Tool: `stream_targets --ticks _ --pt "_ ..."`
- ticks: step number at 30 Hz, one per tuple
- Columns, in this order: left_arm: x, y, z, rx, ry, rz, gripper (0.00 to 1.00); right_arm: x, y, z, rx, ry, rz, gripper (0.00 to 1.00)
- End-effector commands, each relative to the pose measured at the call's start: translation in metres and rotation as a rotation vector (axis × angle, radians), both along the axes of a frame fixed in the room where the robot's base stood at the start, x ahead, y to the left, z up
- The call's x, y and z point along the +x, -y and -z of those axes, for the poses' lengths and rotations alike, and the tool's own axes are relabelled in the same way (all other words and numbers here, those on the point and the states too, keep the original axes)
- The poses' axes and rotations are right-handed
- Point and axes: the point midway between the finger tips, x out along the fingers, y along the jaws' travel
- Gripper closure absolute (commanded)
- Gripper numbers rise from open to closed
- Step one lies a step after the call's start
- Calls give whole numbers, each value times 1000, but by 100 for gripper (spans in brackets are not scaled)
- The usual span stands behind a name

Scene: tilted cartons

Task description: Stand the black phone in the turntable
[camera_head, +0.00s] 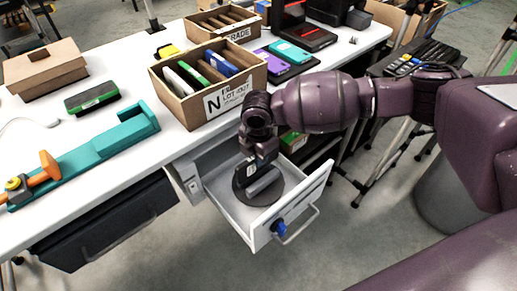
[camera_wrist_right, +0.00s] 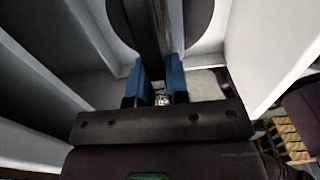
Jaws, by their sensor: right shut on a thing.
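The turntable (camera_head: 271,199) is a dark round disc with a raised grey holder, lying in the open white drawer. My right gripper (camera_head: 254,164) reaches down over it, inside the drawer. In the right wrist view the blue-padded fingers of the gripper (camera_wrist_right: 160,90) are shut on a dark slab, the black phone (camera_wrist_right: 150,35), which stands on edge. The disc (camera_wrist_right: 198,15) shows behind it on both sides. The fingers and the arm partly hide where the phone meets the holder, so I cannot tell whether it sits in it. My left gripper is not in view.
The open drawer (camera_head: 222,207) has a handle and a blue knob (camera_head: 278,227) at its front.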

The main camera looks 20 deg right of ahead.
Motion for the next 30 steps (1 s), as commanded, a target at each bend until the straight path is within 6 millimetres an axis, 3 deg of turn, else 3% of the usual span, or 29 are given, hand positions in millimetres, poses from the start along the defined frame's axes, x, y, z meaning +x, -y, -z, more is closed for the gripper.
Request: stream_targets --ticks 12,30 --pt "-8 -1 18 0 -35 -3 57 0 0 20 1 -3 4 100" --pt "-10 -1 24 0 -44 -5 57 0 0 51 0 -2 4 100"
